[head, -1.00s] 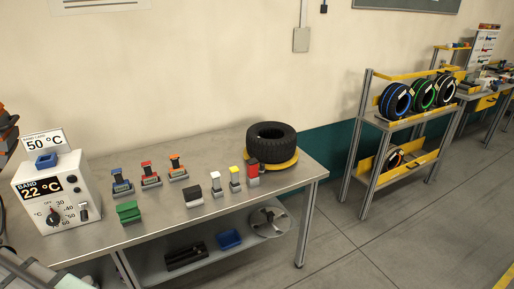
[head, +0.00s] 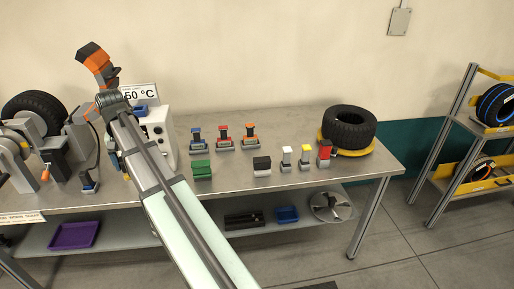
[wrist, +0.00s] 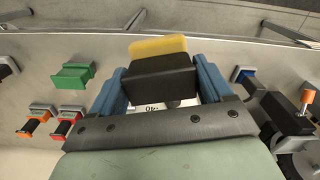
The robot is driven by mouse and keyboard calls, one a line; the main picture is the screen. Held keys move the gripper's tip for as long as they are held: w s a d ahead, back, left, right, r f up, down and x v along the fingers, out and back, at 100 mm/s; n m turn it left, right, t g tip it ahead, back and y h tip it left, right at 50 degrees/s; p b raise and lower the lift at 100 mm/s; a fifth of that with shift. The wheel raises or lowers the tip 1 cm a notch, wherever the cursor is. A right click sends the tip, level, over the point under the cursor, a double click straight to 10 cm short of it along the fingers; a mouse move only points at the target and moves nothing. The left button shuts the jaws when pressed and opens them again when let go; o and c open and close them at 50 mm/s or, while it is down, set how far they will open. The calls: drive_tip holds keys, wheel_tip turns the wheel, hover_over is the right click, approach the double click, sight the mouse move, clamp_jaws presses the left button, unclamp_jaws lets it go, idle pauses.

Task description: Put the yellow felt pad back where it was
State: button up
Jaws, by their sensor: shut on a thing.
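In the wrist view, my gripper (wrist: 162,74) is shut on a black block with a yellow face, the yellow felt pad (wrist: 158,46). The pad sits between the two blue fingers, held over the grey bench. In the head view, my arm reaches up at the left; its gripper and the held pad cannot be made out there. A green block (head: 202,170) and a black block with white (head: 262,166) stand along the bench's front. The green block also shows at the left in the wrist view (wrist: 73,76).
The bench (head: 230,190) also bears small stands with white (head: 287,158), yellow (head: 305,157) and red (head: 324,152) tops. Blue, red and orange-topped clamps (head: 223,138) stand behind. A tyre (head: 349,128) is at right. A temperature box (head: 157,130) stands partly behind my arm.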

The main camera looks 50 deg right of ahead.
drive_tip(key=s+d+f+m, duration=0.15)
drive_tip(key=s+d, duration=0.45)
drive_tip(key=d, duration=1.3)
drive_tip(key=s+d+f, duration=0.2)
drive_tip(key=s+d, duration=0.4)
drive_tip(key=d, duration=1.3)
drive_tip(key=s+d+f+m, duration=0.1)
drive_tip(key=s+d, duration=0.5)
drive_tip(key=d, duration=1.2)
drive_tip(key=shift+w+d+f, duration=0.1)
drive_tip(key=shift+f, duration=2.35)
drive_tip(key=shift+w+f, duration=0.1)
drive_tip(key=shift+f, duration=2.35)
drive_tip(key=o, duration=0.9)
drive_tip(key=shift+f, duration=0.1)
wheel_tip(320, 180, up, 12)
